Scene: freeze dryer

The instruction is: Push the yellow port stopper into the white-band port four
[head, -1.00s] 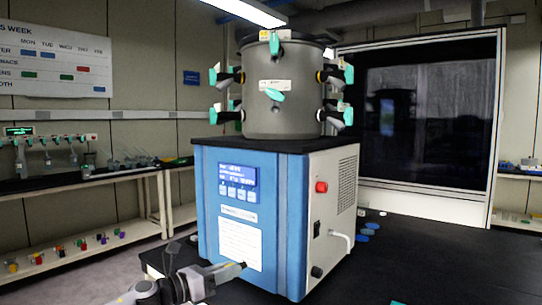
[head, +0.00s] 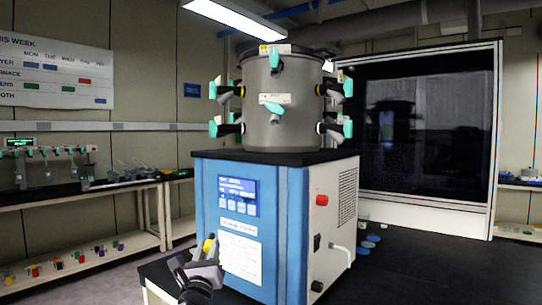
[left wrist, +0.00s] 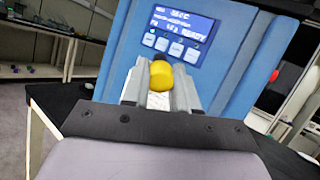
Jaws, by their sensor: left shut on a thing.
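The yellow port stopper (head: 208,246) is held in the jaws of my left gripper (head: 207,258), in front of the lower left part of the blue freeze dryer (head: 200,215). In the left wrist view the yellow stopper (left wrist: 161,74) sits between the fingertips, with the dryer's display behind it. A grey drum (head: 283,115) on top carries several ports with black necks and teal handles. The lower right port (head: 327,128) appears to have a white band at its base; the upper right one (head: 327,90) has a yellow band. The stopper is well below and apart from the ports. My right gripper is out of view.
The dryer stands on a black bench (head: 400,275), with blue discs (head: 368,243) at its right. A large dark-windowed cabinet (head: 425,135) stands behind right. Shelves with small coloured items (head: 60,262) are at the left. The bench's right front is clear.

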